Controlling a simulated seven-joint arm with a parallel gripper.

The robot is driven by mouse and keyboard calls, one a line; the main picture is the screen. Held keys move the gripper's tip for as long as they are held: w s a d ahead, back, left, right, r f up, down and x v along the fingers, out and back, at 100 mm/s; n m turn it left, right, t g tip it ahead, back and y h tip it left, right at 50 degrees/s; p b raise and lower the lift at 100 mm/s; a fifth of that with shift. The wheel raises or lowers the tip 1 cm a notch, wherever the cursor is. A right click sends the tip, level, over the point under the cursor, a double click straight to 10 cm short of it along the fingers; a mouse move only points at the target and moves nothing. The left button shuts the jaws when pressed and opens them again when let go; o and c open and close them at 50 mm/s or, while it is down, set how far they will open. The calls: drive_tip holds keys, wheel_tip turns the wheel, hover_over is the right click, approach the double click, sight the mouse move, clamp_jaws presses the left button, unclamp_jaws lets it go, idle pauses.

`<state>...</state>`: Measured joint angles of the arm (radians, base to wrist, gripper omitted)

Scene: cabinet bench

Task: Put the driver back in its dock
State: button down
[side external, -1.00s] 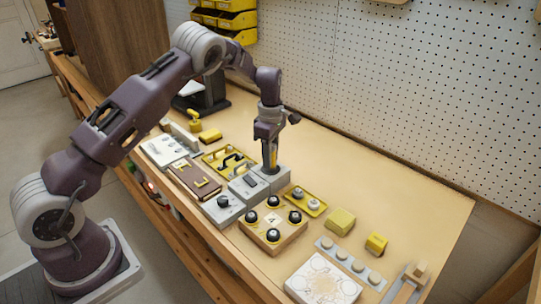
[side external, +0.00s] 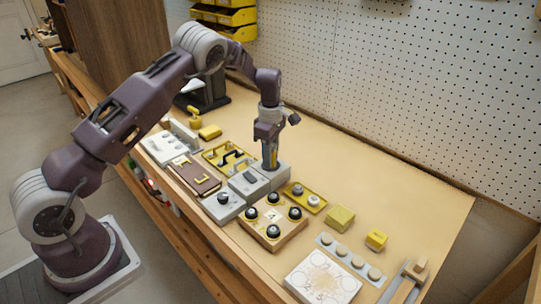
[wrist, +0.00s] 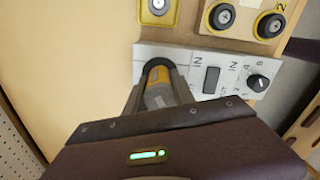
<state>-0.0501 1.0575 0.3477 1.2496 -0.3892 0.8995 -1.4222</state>
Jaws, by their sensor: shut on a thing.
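My gripper (side external: 269,166) points down at the far end of a grey block row. In the wrist view, my gripper (wrist: 159,97) has its fingers on both sides of the driver (wrist: 158,80), which has a yellow and grey body. The driver stands upright in the side view and also shows as a yellow strip there (side external: 273,157). The dock appears to be the grey block (wrist: 146,53) under it, with a dark round opening or ring around the driver's end. My fingers and the driver hide how deep it sits.
A black switch (wrist: 211,79) and a knob (wrist: 258,82) sit beside the dock. A wooden box with black knobs (side external: 272,230) and a yellow tray (side external: 309,198) stand close by. A yellow tray with black handles (side external: 229,158) lies left. The bench toward the pegboard is clear.

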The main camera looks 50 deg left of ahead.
drive_tip(key=shift+f, duration=0.15)
drive_tip(key=c, duration=0.7)
unclamp_jaws()
drive_tip(key=shift+r, duration=3.55)
